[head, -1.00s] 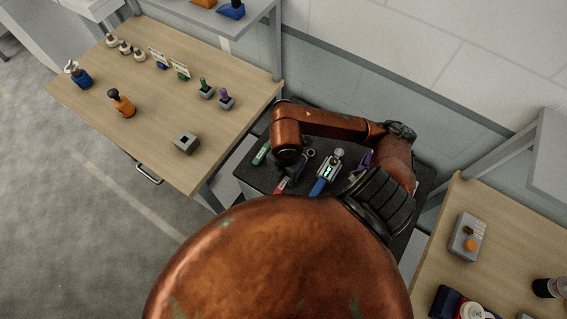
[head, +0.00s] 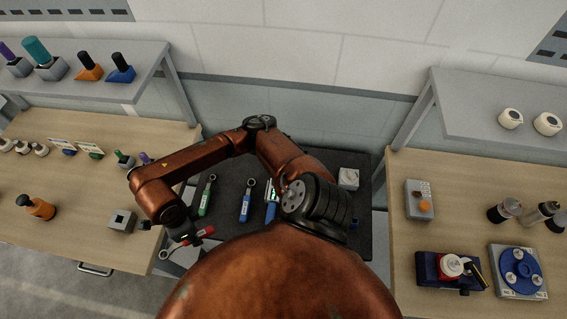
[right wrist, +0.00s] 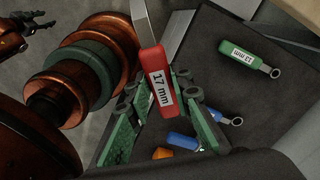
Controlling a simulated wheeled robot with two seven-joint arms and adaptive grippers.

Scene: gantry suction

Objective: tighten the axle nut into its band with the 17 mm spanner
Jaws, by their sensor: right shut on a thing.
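The red 17 mm spanner (head: 194,239) is held at the left end of the dark tool mat. In the right wrist view the red handle (right wrist: 157,88) with its "17 mm" label stands between the green finger pads, metal shaft pointing up. My right gripper (head: 185,232) is shut on it. What appears to be my left gripper (right wrist: 28,28) is at the upper left of the right wrist view; its fingers are too dark to judge. A navy fixture with a red and white round part (head: 452,265) stands on the right bench. I cannot identify the axle nut or its band.
The dark mat (head: 232,172) holds a green 13 mm spanner (right wrist: 252,57), a blue spanner (head: 247,200) and another blue tool (head: 271,203). A blue disc fixture (head: 520,270) and grey button box (head: 419,200) are on the right bench. Shelves overhang both benches.

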